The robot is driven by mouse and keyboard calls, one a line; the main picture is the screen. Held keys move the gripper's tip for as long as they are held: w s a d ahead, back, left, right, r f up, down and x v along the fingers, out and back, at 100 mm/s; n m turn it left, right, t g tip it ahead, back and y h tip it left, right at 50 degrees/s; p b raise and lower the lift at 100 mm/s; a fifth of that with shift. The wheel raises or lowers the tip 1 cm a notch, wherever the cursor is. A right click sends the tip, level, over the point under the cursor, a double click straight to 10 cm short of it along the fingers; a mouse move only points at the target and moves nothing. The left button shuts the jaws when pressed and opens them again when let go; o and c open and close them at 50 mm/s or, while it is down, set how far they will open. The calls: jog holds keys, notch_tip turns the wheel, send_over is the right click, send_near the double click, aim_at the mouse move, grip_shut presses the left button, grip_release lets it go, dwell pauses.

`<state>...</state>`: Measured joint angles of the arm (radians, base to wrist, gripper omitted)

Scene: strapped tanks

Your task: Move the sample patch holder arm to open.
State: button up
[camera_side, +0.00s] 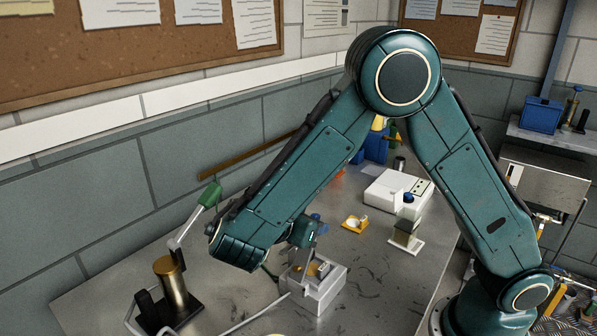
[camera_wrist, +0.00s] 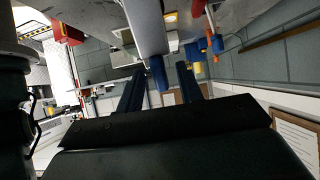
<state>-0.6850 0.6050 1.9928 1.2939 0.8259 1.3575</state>
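A grey box fixture (camera_side: 318,290) with a brass-coloured disc stands on the bench in the side view. A grey upright arm with a blue tip (camera_side: 316,217) rises at it, partly hidden by my gripper (camera_side: 303,234); it looks like the sample patch holder arm. In the wrist view a pale grey bar (camera_wrist: 145,25) with a blue end (camera_wrist: 158,72) comes down between the two dark fingers of my gripper (camera_wrist: 160,86). The fingers are apart, with gaps on both sides of the blue end. I cannot tell whether either finger touches it.
A brass tank on a black base (camera_side: 172,285) with a green-handled lever (camera_side: 208,196) stands at the left. The front right bench top is clear.

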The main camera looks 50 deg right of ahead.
jog(key=shift+d+f+y, duration=0.35)
jog(key=shift+d+y, duration=0.35)
jog(key=shift+d, duration=0.1)
jog(key=shift+d+f+y, duration=0.3)
jog(key=shift+d+y, duration=0.4)
jog(key=shift+d, duration=0.05)
jog(key=shift+d+f+y, duration=2.75)
jog(key=shift+f+y, duration=1.15)
jog(key=shift+y, duration=0.3)
notch_tip(320, 180, up, 15)
jog(key=s+a+r+n+t, duration=0.2)
jog(key=s+r+n, duration=0.1)
jog(key=s+n, duration=0.5)
jog(key=s+a+r+n+t, duration=0.3)
jog(key=s+n, duration=0.5)
jog(key=n, duration=0.2)
jog(key=shift+s+r+t, duration=0.15)
jog(key=shift+s+t, duration=0.1)
jog(key=shift+t, duration=0.05)
